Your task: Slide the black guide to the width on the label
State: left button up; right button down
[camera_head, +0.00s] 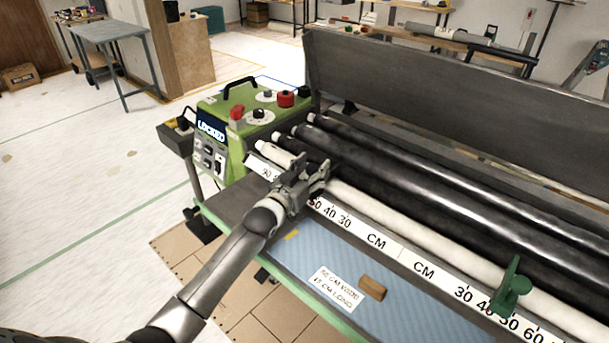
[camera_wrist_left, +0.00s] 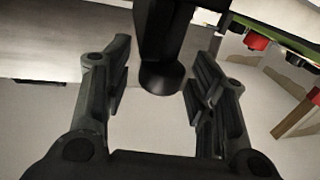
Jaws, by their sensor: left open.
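The black guide (camera_wrist_left: 160,40) shows in the left wrist view as a dark block with a rounded lower end, between my fingers. My left gripper (camera_wrist_left: 160,85) is open, with a finger on each side of the guide and visible gaps between. In the head view my left gripper (camera_head: 315,178) is over the left part of the ruler and hides most or all of the black guide. The white label (camera_head: 337,288) lies on the blue sheet; its small print gives a width and a length in cm, with the digits hard to read. My right gripper is not in view.
A green guide (camera_head: 512,287) stands on the right half of the white ruler (camera_head: 405,258), near 50. Behind are long rollers (camera_head: 420,185) and a grey panel (camera_head: 440,105). A green control box (camera_head: 240,125) stands left. A brown block (camera_head: 373,288) lies beside the label.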

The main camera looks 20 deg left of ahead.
pick_arm(q)
jog(key=s+a, duration=0.2)
jog(key=s, duration=0.9)
jog(key=shift+s, duration=0.35)
